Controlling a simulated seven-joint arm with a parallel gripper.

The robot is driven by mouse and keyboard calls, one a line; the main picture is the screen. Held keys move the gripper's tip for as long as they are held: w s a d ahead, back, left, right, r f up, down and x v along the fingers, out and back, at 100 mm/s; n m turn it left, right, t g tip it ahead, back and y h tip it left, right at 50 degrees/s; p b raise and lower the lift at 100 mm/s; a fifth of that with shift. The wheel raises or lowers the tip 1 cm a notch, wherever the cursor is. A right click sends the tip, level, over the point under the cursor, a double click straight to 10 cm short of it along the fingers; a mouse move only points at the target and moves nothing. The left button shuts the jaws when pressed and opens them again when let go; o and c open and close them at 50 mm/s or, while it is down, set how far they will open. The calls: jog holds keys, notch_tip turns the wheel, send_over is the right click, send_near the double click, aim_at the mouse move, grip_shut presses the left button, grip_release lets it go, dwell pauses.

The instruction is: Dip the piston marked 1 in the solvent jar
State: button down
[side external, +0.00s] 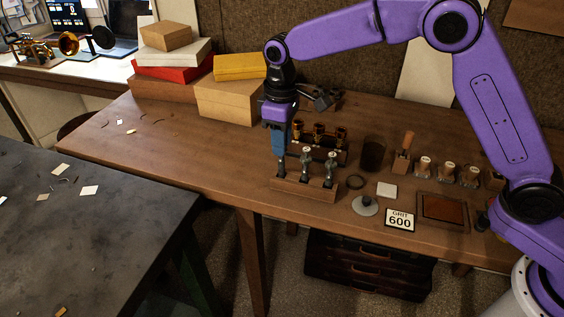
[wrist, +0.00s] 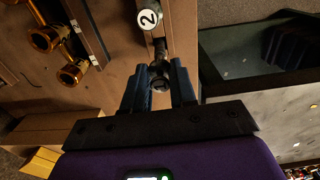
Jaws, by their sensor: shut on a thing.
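My gripper (side external: 281,165) points down at the left end of a wooden piston rack (side external: 305,189) and is shut on a piston. In the wrist view the dark-tipped held piston (wrist: 160,75) shows between the blue fingers; I cannot read a number on it. It appears to be still at the rack; whether its foot is in its hole is hidden. Another piston (side external: 330,165) stands at the rack's right end. A dark brown glass jar (side external: 373,153), likely the solvent jar, stands behind and to the right.
A dark holder with brass valve parts (side external: 320,134) stands just behind the rack. A ring (side external: 355,182), a grey knobbed disc (side external: 365,206), a white square (side external: 387,190) and a GRIT 600 card (side external: 400,219) lie to the right. Boxes (side external: 231,98) stand at the back left.

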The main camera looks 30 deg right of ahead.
jog(key=shift+r, duration=3.05)
jog(key=s+d+r+m, duration=0.2)
jog(key=d+r+m, duration=0.1)
jog(key=d, duration=0.9)
jog(key=s+d+r+m, duration=0.2)
jog(key=d+r, duration=0.1)
jog(key=d, duration=0.8)
jog(key=shift+s+d+m, duration=0.35)
jog(key=shift+d+m, duration=0.05)
notch_tip(320, 180, down, 12)
jog(key=shift+f, duration=0.15)
dwell(1.6)
